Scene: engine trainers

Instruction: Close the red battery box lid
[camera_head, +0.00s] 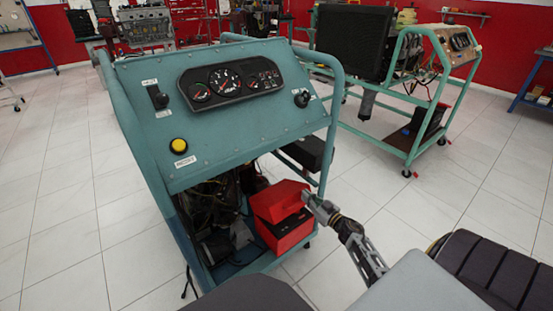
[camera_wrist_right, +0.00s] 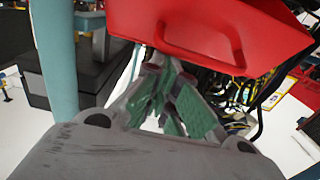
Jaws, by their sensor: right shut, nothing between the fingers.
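The red battery box (camera_head: 287,233) sits low in the right side of the teal engine trainer's frame. Its red lid (camera_head: 275,199) is above it, tilted, with a dark gap between lid and box at the front. My right gripper (camera_head: 312,199) is shut and empty, its fingertips close to the lid's right edge; I cannot tell whether they touch. In the right wrist view a red battery box part (camera_wrist_right: 205,30) with a handle-like moulding fills the top, just beyond the right gripper's fingertips (camera_wrist_right: 168,68). My left gripper is not in view.
The teal trainer panel (camera_head: 225,120) with gauges overhangs the box. A teal frame tube (camera_head: 332,125) rises close to the box and right gripper. Cables (camera_wrist_right: 240,100) hang behind the box. Another trainer (camera_head: 400,140) stands at the back right, with clear tiled floor between.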

